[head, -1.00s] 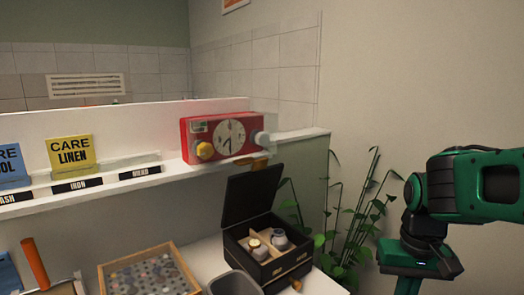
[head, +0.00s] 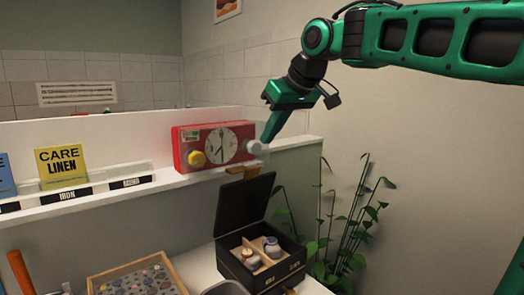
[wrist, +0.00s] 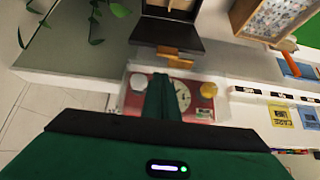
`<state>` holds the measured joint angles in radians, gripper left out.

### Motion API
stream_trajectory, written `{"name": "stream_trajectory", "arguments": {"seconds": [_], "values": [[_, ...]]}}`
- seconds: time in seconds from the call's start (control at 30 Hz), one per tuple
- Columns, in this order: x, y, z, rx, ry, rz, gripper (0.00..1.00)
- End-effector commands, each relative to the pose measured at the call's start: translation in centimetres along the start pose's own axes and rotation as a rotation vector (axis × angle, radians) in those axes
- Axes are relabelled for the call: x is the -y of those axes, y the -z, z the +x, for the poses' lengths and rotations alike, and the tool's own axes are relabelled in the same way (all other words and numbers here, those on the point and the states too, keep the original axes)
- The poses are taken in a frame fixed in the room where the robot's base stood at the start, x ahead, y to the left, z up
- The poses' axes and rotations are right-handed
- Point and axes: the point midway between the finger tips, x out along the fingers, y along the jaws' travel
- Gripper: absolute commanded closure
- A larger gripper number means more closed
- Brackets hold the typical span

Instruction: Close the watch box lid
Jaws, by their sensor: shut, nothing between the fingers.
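The black watch box (head: 238,272) stands on the white counter. Its dark lid (head: 243,208) is open and stands upright at the back, leaning slightly backward. Two rolled watches show in its wooden compartments. In the wrist view the dark lid (wrist: 168,32) shows at the top, with the box interior partly cut off. My green gripper (head: 268,138) is shut and empty, pointing down. It is above and behind the box, by the right end of the red timer. In the wrist view my gripper (wrist: 163,82) overlaps the timer; I cannot tell whether they touch.
The red timer (head: 215,146), with a dial and yellow knob, sits on the ledge (head: 110,196) behind the box. A wooden tray of coins (head: 165,262) lies left of the box. A plant (head: 345,225) stands at right.

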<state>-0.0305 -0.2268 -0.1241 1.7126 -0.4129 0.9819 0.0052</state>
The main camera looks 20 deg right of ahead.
Motion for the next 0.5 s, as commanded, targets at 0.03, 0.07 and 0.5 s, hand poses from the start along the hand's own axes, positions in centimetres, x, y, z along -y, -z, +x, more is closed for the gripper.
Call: {"name": "stream_trajectory", "arguments": {"seconds": [0.03, 0.07, 0.5], "values": [[0.0, -0.1, 0.7, 0.003, 0.001, 0.001, 1.0], [0.0, -0.1, 1.1, 0.003, 0.001, 0.001, 1.0], [0.0, -0.2, 7.9, 0.004, 0.0, 0.002, 1.0]]}}
